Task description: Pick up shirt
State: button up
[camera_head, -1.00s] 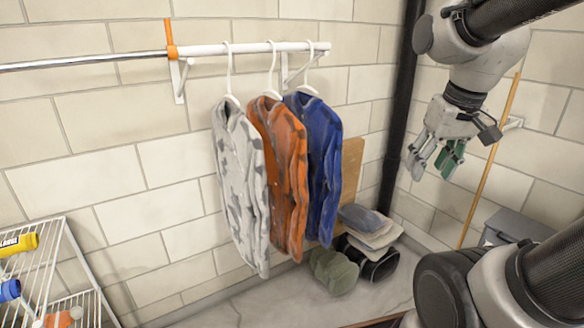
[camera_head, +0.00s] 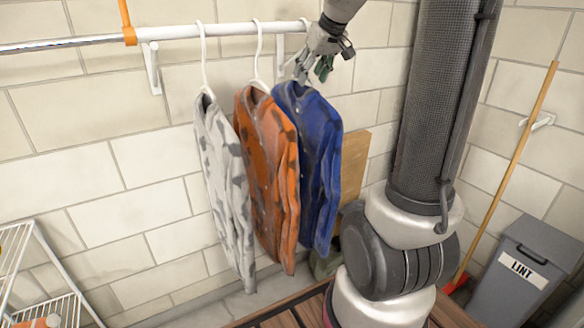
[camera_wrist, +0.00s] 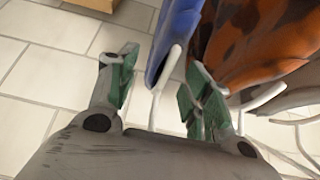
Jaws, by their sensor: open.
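Three shirts hang on white hangers from a white rod (camera_head: 190,31): a grey-and-white one (camera_head: 222,185), an orange one (camera_head: 268,165) and a blue one (camera_head: 312,150) at the right end. My gripper (camera_head: 312,68) is just above the blue shirt, at its hanger. In the wrist view my gripper (camera_wrist: 160,98) is open, with green fingers on either side of the white hanger (camera_wrist: 157,105) of the blue shirt (camera_wrist: 174,40). The orange shirt (camera_wrist: 255,40) is beyond the right finger. Whether a finger touches the hanger I cannot tell.
A wire rack (camera_head: 38,280) stands at the lower left. A wooden board (camera_head: 354,160) leans on the wall behind the blue shirt. A grey lint bin (camera_head: 525,272) and a broom (camera_head: 515,170) are at the right. My arm hides part of the floor items.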

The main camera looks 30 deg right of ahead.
aim_at(303, 92)
jog(key=x, duration=0.7)
jog(key=shift+a+f, duration=0.25)
jog(key=shift+s, duration=0.1)
grip_shut()
